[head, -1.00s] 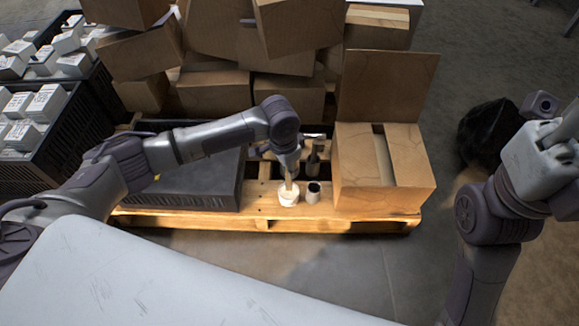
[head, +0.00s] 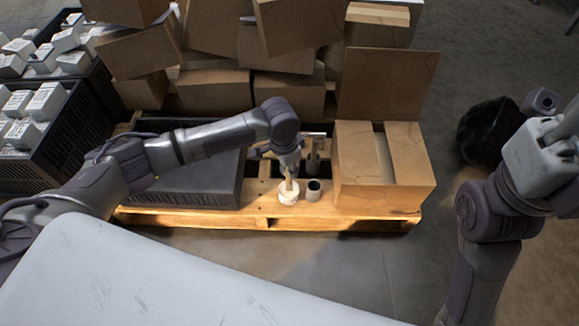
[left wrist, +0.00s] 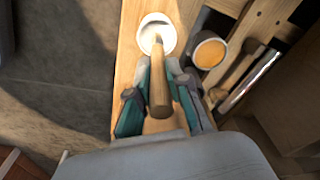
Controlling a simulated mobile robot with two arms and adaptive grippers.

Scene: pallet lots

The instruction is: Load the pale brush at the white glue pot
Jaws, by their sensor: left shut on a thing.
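The white glue pot (head: 288,197) stands on the front board of the pallet; in the left wrist view it is a round pot (left wrist: 146,24) with a white inside. My left gripper (head: 291,174) is above it, shut on the pale brush (left wrist: 160,85). The brush has a light wooden handle and points down, its lower end over or inside the pot's mouth. The bristle tip cannot be made out. My right arm is at the right edge, and its fingers do not show.
A second pot (head: 313,191) with orange contents stands close right of the white one. Behind it are a dark-handled tool and a metal bar. A carton (head: 380,190) stands to the right, a dark flat case (head: 190,185) to the left, stacked cartons behind. Floor in front is clear.

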